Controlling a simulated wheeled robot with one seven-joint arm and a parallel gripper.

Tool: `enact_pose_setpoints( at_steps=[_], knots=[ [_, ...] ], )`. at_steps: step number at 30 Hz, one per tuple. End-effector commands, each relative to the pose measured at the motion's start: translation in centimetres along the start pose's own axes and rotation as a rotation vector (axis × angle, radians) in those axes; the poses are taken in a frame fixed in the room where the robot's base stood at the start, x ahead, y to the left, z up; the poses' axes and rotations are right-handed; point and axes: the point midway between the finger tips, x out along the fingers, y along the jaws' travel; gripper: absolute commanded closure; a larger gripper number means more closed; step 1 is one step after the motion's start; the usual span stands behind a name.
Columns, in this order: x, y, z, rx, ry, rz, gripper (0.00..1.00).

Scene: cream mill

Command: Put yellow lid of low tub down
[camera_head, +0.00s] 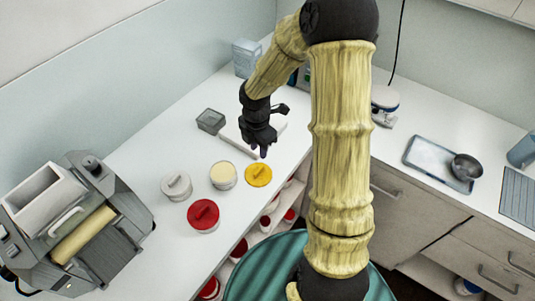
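The yellow lid (258,174) is a round disc with a raised grip bar. It appears to lie flat on the white counter near its front edge. A low tub (223,176) with pale cream contents stands open just left of the lid. My gripper (263,153) points down above and behind the yellow lid, with a small gap between them in the picture. The fingers are small and dark, so I cannot tell whether they are open or shut. Nothing shows clearly between them.
A tub with a red lid (203,214) and one with a white lid (177,185) stand nearby. A grey machine (80,222) fills the counter's left end. A white board (232,133) and a grey container (210,121) lie behind. The counter drops off at right.

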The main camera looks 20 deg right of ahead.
Motion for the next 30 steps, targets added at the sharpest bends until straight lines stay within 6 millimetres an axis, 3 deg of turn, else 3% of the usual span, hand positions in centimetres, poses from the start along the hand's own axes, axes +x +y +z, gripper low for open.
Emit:
enact_pose_setpoints(
  at_steps=[11,21,25,30],
  knots=[
    [-5.8,-5.9,-2.5,0.952,-0.025,0.090,0.70],
    [-9.6,-10.9,-4.7,1.821,0.115,0.206,0.70],
    [-10.0,-11.8,-5.1,1.970,0.156,0.215,0.70],
    [-10.0,-11.8,-5.1,1.992,0.161,0.215,0.70]
  ],
)
